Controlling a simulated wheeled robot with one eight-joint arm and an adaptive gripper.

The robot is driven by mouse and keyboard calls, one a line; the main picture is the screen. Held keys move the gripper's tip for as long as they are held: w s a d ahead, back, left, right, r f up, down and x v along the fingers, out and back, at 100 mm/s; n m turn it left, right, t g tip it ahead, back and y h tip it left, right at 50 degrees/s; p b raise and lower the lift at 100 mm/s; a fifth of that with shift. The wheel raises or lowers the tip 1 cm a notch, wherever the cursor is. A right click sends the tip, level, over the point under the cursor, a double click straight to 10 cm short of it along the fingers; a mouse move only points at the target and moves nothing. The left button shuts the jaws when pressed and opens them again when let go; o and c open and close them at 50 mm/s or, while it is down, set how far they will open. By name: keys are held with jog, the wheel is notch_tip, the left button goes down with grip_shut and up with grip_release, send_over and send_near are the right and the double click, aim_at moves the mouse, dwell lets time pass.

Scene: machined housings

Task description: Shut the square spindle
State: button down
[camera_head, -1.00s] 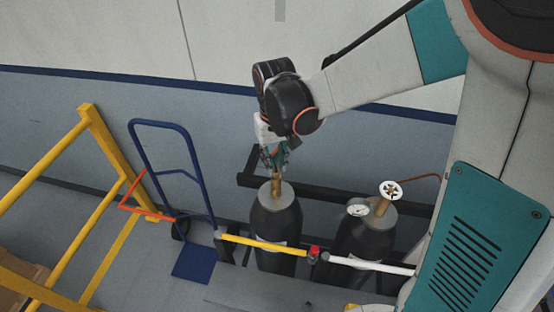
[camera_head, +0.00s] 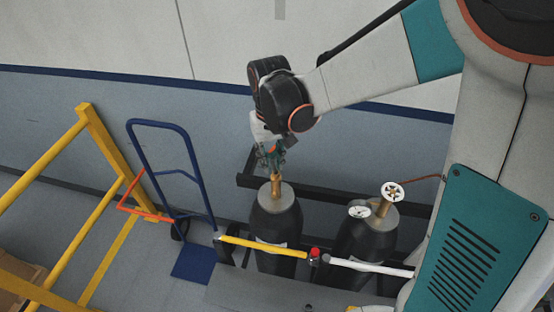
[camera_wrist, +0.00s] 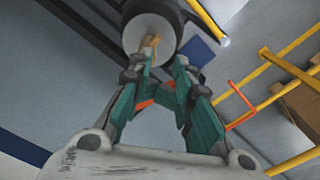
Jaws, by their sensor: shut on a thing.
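The left dark gas cylinder (camera_head: 276,222) has a pale grey top and an upright brass valve (camera_head: 276,186). My gripper (camera_head: 271,164) reaches down from above and is shut at the top of this valve. The square spindle is hidden between the fingers in the head view. In the wrist view, the brass valve (camera_wrist: 151,45) shows at the teal fingertips of my gripper (camera_wrist: 163,66), against the cylinder's round pale top (camera_wrist: 138,30). The fingers hide the exact contact.
A second cylinder (camera_head: 365,245) with a white handwheel (camera_head: 392,191) and a gauge (camera_head: 358,211) stands to the right. A yellow and white bar (camera_head: 262,246) crosses in front of both. A blue hand truck (camera_head: 150,165) and yellow railing (camera_head: 100,140) stand left.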

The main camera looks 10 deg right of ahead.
jog(key=shift+w+a, duration=0.35)
jog(key=shift+a, duration=0.15)
dwell(0.3)
jog(key=shift+w+a+f+b, duration=0.1)
jog(key=shift+w+a+b, duration=0.05)
jog(key=shift+w+b, duration=0.2)
jog(key=shift+s, duration=0.15)
dwell(0.4)
notch_tip(320, 180, up, 8)
jog(key=p, duration=0.4)
jog(key=shift+s+d+p, duration=0.25)
jog(key=shift+d+p, duration=0.1)
jog(key=shift+p, duration=0.05)
dwell(0.5)
jog(key=shift+s, duration=0.15)
dwell(0.3)
